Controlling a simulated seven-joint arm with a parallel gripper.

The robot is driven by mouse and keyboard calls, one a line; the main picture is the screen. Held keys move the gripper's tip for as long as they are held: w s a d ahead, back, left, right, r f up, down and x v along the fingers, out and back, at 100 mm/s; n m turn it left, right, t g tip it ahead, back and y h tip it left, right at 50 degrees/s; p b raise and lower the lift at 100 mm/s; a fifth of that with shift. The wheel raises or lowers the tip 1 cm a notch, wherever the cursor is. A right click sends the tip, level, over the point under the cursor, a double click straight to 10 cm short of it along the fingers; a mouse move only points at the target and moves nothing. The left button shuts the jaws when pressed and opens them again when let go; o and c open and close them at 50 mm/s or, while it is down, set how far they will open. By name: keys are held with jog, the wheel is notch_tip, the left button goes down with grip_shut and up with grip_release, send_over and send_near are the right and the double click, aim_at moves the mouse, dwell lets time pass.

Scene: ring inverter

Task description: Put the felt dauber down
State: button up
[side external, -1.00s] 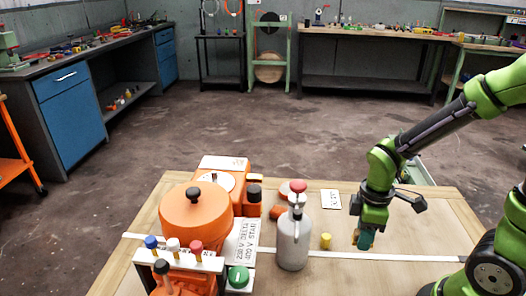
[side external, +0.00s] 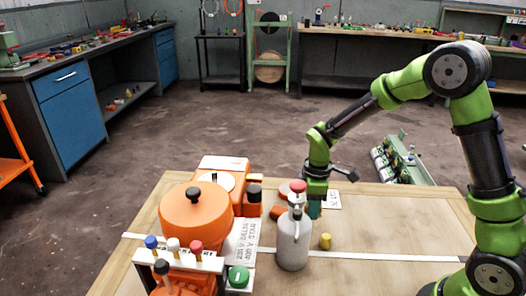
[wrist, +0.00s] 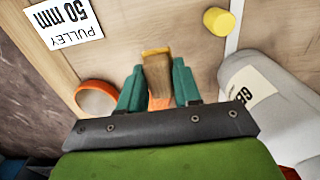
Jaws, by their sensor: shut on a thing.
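The felt dauber (wrist: 157,65) shows in the wrist view as a tan-brown block between my gripper's teal fingers. My gripper (wrist: 158,84) is shut on it. Orange shows just below the dauber between the fingers; I cannot tell if it is part of it. In the side view my gripper (side external: 314,208) hangs over the table's back part, behind the grey bottle with a red top (side external: 293,240). The dauber cannot be made out there, and I cannot tell if it touches the table.
An orange ring-shaped piece (wrist: 97,98) lies left of the fingers in the wrist view, near a "50 mm pulley" card (wrist: 64,24). A yellow cylinder (side external: 325,241) stands right of the bottle. Orange machinery (side external: 195,215) fills the table's left.

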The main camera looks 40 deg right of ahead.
jog(key=shift+w+f, duration=0.15)
jog(key=shift+f, duration=1.65)
jog(key=shift+f, duration=0.2)
jog(key=o, duration=1)
jog(key=shift+r, duration=0.1)
